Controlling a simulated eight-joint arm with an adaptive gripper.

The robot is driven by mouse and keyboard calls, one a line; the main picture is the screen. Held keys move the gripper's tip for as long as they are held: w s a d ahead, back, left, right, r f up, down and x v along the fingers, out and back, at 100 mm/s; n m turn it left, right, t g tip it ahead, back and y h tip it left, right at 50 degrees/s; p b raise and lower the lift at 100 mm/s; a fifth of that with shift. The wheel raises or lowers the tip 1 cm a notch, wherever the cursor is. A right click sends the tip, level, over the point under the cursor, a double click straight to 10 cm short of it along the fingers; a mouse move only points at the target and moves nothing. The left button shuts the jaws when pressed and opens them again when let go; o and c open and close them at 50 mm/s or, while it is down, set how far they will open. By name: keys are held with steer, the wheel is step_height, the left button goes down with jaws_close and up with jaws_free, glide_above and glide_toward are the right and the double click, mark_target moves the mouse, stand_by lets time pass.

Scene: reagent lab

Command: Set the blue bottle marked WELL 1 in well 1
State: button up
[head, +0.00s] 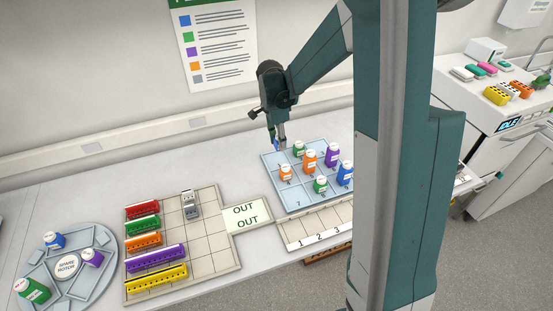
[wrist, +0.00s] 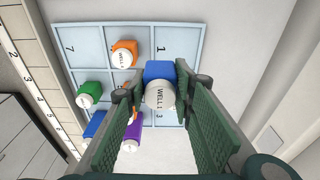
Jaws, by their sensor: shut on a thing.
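The blue bottle (wrist: 160,70) has a white cap reading WELL 1. My gripper (wrist: 158,88) is shut on it. In the head view my gripper (head: 279,138) is at the back left corner of the light blue well tray (head: 295,197), with a bit of blue bottle (head: 276,146) showing. In the wrist view the tray (wrist: 64,33) has a bare well 1 (wrist: 162,48) at its upper right. The held bottle appears below the numeral 1 and above the 3. Its base is hidden, so I cannot tell its height above the tray.
The tray holds several other bottles, including an orange one (head: 286,172), a green one (head: 298,148) and a purple one (head: 333,154). A spare rotor (head: 66,265) and a rack grid (head: 190,255) stand to the left. A numbered strip (head: 310,240) lies in front.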

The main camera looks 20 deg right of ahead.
steer(key=shift+w+f+p, duration=0.15)
steer(key=shift+w, duration=0.75)
steer(key=shift+w+f+p, duration=0.1)
steer(key=shift+w+p, duration=0.05)
steer(key=shift+w, duration=0.75)
glide_above(278, 160)
steer(key=shift+w+a+f, duration=0.1)
steer(key=shift+a+f, duration=0.05)
steer(key=shift+f, duration=1.3)
steer(key=shift+a+f, duration=0.15)
steer(key=shift+f, duration=1.3)
steer(key=shift+f, duration=2.05)
steer(key=shift+f, duration=0.2)
steer(key=o, duration=0.9)
steer(key=shift+r, duration=0.2)
